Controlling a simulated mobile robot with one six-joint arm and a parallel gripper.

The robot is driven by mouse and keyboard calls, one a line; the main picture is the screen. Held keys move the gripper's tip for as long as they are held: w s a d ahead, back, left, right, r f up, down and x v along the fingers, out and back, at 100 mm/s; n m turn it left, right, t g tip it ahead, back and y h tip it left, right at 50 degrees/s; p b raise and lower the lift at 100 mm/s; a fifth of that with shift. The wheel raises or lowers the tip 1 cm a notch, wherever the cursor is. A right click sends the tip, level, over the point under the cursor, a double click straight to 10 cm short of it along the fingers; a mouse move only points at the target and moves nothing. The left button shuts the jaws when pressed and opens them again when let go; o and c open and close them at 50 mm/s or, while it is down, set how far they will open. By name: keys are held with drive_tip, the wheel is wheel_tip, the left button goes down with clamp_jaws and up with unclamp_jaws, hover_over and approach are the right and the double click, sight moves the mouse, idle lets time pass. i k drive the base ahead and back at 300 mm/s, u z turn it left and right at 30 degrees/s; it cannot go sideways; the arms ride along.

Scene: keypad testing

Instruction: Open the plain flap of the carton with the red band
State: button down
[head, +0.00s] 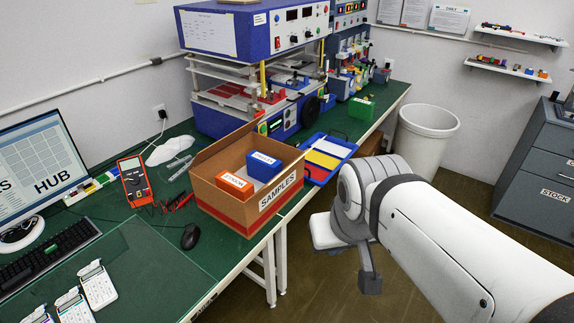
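The brown cardboard carton (222,204) sits at the front edge of the green bench, with a red band low around its sides and a SAMPLES label on its right-hand side. Its top is open to view. A plain brown flap (224,142) stands up and leans outward along the back left edge. Inside are an orange-labelled box (234,186) and a blue box (263,165). My gripper (370,282) hangs below the arm's wrist, right of the carton and clear of it, beyond the bench edge. My own arm partly hides it, and its fingers cannot be made out.
A red multimeter (135,181) and a black mouse (190,236) lie left of the carton. A blue tray (318,175) with coloured sheets lies to its right. Blue test equipment (250,30) stands behind. A white bin (423,138) stands on the floor; floor space beside the bench is free.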

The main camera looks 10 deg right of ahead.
sight(206, 153)
drive_tip(key=i, duration=1)
